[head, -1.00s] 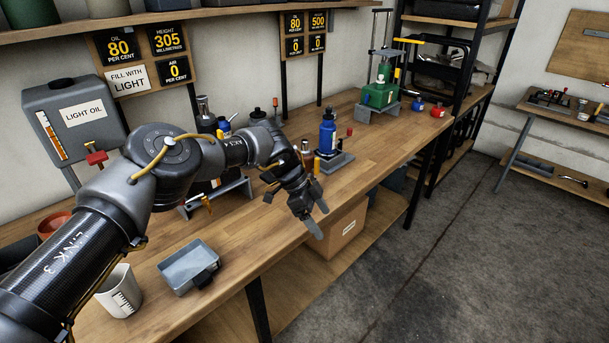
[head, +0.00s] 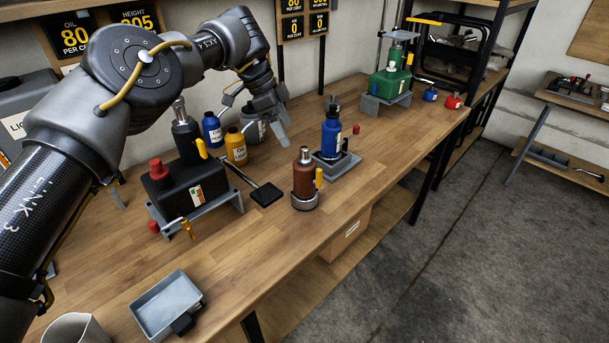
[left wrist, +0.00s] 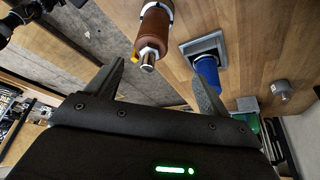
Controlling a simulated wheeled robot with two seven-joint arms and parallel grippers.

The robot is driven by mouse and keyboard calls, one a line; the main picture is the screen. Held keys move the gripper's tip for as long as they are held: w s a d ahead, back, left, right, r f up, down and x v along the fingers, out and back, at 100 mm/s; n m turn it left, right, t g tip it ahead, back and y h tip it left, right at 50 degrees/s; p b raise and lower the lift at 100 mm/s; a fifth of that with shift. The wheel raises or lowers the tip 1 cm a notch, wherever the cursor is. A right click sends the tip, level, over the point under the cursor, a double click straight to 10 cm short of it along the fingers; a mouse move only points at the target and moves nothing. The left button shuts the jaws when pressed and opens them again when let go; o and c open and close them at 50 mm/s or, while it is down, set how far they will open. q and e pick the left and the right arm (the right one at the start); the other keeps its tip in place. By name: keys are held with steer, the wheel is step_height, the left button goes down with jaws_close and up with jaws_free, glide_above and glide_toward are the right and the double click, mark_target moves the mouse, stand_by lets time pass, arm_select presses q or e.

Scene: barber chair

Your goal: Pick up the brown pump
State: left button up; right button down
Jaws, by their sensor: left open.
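The brown pump (head: 305,181) stands upright on the wooden bench in the head view, left of the blue pump. It has a silver top, a grey base ring and a yellow tab. My left gripper (head: 268,118) is open and empty, raised above the bench, up and left of the brown pump in the picture. In the left wrist view the brown pump (left wrist: 154,30) shows just beyond the open fingers (left wrist: 158,74), with nothing between them. My right gripper is not clearly in view.
The blue pump (head: 331,136) stands on a grey base close to the brown one. A dark pump unit (head: 187,187), blue and yellow bottles (head: 236,147) stand left. A grey tray (head: 166,305) lies at the front. Bare bench (head: 265,248) lies in front of the brown pump.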

mark_target(300, 159)
arm_select(q)
steer(key=x, duration=0.3)
steer(key=s+p+x, duration=0.1)
steer(key=x, duration=0.1)
steer(key=shift+d+f, duration=0.15)
steer(key=shift+d, duration=0.05)
steer(key=shift+s+d+f, duration=0.15)
steer(key=shift+f, duration=0.1)
steer(key=p+x, duration=0.2)
steer(key=x, duration=0.1)
steer(key=shift+s+d+f, duration=0.1)
steer(key=shift+s+f, duration=0.05)
steer(key=shift+f, duration=0.2)
steer(key=shift+d+f, duration=0.15)
steer(key=shift+f, duration=0.2)
arm_select(e)
steer(key=s+r, duration=0.3)
steer(key=shift+s, duration=0.25)
